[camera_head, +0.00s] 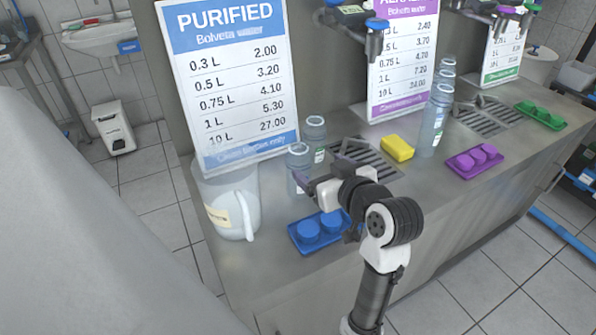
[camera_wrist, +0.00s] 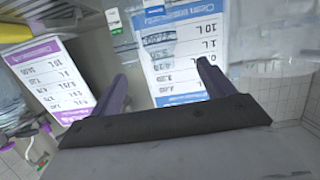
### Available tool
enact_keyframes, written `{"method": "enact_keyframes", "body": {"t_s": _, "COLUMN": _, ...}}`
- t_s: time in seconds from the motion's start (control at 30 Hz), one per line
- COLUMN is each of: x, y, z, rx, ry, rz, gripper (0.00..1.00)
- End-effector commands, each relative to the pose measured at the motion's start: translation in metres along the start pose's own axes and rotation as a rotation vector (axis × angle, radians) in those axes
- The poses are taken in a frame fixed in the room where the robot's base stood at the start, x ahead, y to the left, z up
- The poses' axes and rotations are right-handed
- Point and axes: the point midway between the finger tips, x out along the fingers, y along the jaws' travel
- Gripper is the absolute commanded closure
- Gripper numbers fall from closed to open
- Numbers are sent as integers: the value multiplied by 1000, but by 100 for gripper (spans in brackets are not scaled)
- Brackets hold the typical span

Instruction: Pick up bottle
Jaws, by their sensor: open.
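Two small clear bottles stand on the counter in the head view, a nearer one (camera_head: 299,160) and one behind it (camera_head: 314,130). My gripper (camera_head: 309,187) is beside the nearer bottle and partly covers its lower right side. In the wrist view my gripper (camera_wrist: 165,85) is open, with its purple fingers apart and nothing held between them. A faint clear bottle shape (camera_wrist: 156,36) shows beyond the fingers, in front of the blue price sign; whether a finger touches it I cannot tell. Taller clear bottles (camera_head: 434,122) stand farther right.
A white pitcher (camera_head: 229,205) stands left of the gripper. A blue cap tray (camera_head: 318,236) lies just below it. A yellow sponge (camera_head: 397,148) and a purple cap tray (camera_head: 474,161) lie to the right. The blue price board (camera_head: 228,75) rises behind the small bottles.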

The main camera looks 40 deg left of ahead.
Motion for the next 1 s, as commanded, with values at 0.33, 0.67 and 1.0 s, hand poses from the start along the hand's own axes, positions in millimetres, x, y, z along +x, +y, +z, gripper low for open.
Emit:
{"method": "enact_keyframes", "body": {"t_s": 0.33, "x": 28, "y": -2, "z": 26, "rx": 12, "ry": -90, "rz": -44, "gripper": 19}}
{"method": "enact_keyframes", "body": {"t_s": 0.67, "x": 77, "y": -3, "z": 30, "rx": 12, "ry": -86, "rz": -39, "gripper": 19}}
{"method": "enact_keyframes", "body": {"t_s": 1.0, "x": 116, "y": -4, "z": 22, "rx": 12, "ry": -88, "rz": -41, "gripper": 19}}
